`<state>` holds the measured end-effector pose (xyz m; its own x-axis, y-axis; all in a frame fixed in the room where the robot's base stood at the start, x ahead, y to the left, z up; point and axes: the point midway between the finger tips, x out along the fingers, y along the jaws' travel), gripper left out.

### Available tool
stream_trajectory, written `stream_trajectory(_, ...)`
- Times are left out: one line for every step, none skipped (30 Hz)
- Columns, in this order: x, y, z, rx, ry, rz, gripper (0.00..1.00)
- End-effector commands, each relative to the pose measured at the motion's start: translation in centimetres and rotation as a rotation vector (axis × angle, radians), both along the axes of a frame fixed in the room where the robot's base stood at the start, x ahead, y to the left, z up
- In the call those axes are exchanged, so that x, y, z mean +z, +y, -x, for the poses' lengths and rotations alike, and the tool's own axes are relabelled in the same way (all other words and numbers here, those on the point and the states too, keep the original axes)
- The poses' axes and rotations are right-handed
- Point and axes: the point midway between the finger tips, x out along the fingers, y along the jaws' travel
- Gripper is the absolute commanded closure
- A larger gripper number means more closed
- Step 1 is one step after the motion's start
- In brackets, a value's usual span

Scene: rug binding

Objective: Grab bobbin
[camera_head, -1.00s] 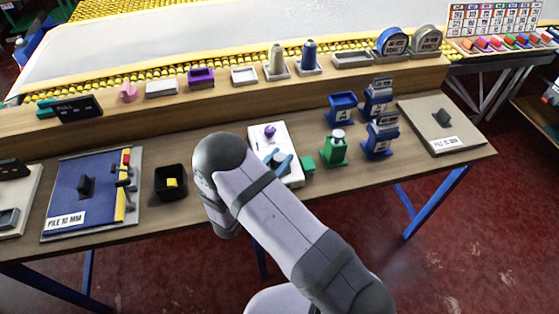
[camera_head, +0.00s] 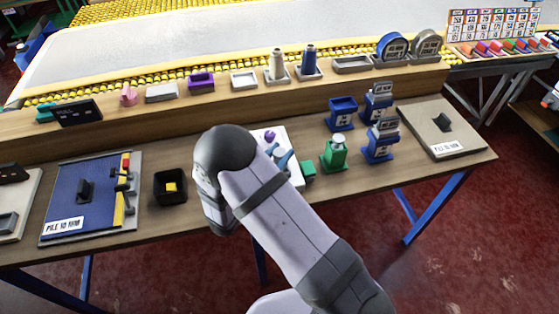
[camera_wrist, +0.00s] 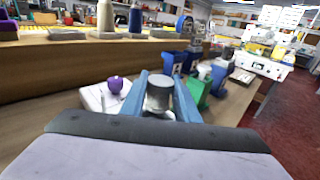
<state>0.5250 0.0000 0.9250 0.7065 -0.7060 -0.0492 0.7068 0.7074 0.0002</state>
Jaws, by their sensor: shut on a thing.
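My gripper (camera_wrist: 160,95) has two blue fingers shut on a small grey metal cylinder, which looks like the bobbin (camera_wrist: 159,90). The bobbin stands between the fingers with its darker round end facing the wrist camera. In the head view my arm hides most of the gripper and the bobbin; only a bit of blue finger (camera_head: 282,158) shows, over the white plate (camera_head: 294,170). A purple knob-like piece (camera_head: 270,137) is on that plate, and it also shows left of the fingers in the wrist view (camera_wrist: 115,84).
A green base with a silver top (camera_head: 334,154) stands just right of the plate, beside a green block (camera_head: 308,170). Blue devices (camera_head: 380,140) stand further right. A black bin (camera_head: 171,187) is left of my arm. Cream (camera_head: 276,64) and blue (camera_head: 309,60) cones stand on the raised shelf.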

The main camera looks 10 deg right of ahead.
Motion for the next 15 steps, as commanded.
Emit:
stream_trajectory(0.7, 0.0, 0.0, 0.000, -0.004, -0.002, 0.94)
stream_trajectory(1.1, 0.0, 0.0, 0.000, -0.004, -0.002, 0.94)
stream_trajectory(1.6, 0.0, 0.0, 0.000, -0.004, -0.002, 0.94)
stream_trajectory(2.0, 0.0, 0.0, 0.000, -0.003, -0.003, 0.94)
stream_trajectory(2.4, 0.0, 0.0, 0.000, -0.004, -0.004, 0.94)
stream_trajectory(2.9, 0.0, 0.0, 0.000, -0.003, -0.003, 0.94)
stream_trajectory(3.3, 0.0, 0.0, 0.000, -0.003, -0.003, 0.94)
stream_trajectory(3.6, 0.0, 0.0, 0.000, -0.003, -0.003, 0.94)
stream_trajectory(4.0, 0.0, 0.0, 0.000, -0.003, -0.003, 0.94)
stream_trajectory(4.3, 0.0, 0.0, 0.000, -0.001, -0.002, 0.94)
stream_trajectory(4.6, 0.0, 0.0, 0.000, -0.002, -0.002, 0.94)
stream_trajectory(4.9, 0.0, 0.0, 0.000, -0.002, -0.002, 0.94)
stream_trajectory(5.1, 0.0, 0.0, -0.001, -0.001, -0.001, 0.94)
stream_trajectory(5.3, 0.0, 0.0, -0.001, -0.001, -0.001, 0.94)
stream_trajectory(5.5, 0.0, 0.0, -0.001, -0.001, -0.001, 0.94)
